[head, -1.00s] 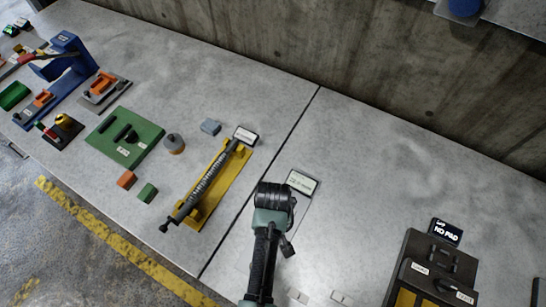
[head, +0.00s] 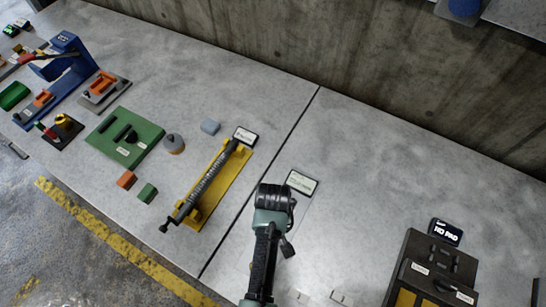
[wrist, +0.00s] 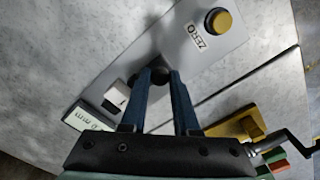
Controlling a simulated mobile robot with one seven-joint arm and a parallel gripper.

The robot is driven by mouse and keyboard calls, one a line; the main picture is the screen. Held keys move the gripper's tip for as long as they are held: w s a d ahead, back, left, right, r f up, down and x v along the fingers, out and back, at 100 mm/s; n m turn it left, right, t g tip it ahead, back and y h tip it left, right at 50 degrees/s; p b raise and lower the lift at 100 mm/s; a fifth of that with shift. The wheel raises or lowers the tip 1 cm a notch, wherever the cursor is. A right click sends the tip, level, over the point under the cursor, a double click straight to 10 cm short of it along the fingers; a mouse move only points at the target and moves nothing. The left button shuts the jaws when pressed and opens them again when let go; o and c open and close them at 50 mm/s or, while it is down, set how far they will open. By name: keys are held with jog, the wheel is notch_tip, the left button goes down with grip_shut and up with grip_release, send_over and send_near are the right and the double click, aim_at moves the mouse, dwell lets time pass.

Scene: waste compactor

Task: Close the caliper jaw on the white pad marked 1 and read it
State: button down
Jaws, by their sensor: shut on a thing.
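A grey plate (wrist: 180,60) lies below my gripper in the wrist view, with a yellow round button (wrist: 220,21) beside the label ZERO. A small white pad or block (wrist: 117,96) with a dark mark sits on the plate left of my fingers; I cannot read the mark surely. A display (wrist: 88,118) ending in "mm" stands at the plate's left end, and also shows in the head view (head: 302,183), too small to read. My gripper (wrist: 157,74) is shut on a dark round knob (wrist: 155,67) on the plate. In the head view my arm hides the plate's middle.
A yellow fixture (head: 236,177) with a crank stands left of my arm, near in the wrist view too. A green plate (head: 124,139) and small blocks lie farther left. A dark unit (head: 427,262) with a NO PAD display (head: 446,232) stands right. Bench between is clear.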

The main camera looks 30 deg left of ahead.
jog(key=w+b, duration=0.1)
jog(key=w, duration=0.1)
jog(key=shift+w, duration=0.35)
jog(key=shift+w+r, duration=0.15)
jog(key=c, duration=0.7)
grip_release()
jog(key=shift+w, duration=0.2)
jog(key=shift+o, duration=0.2)
jog(key=shift+s, duration=0.1)
jog(key=shift+s+r, duration=0.1)
notch_tip(320, 180, up, 13)
jog(key=b, duration=0.1)
jog(key=shift+f, duration=0.2)
jog(key=shift+d, duration=0.1)
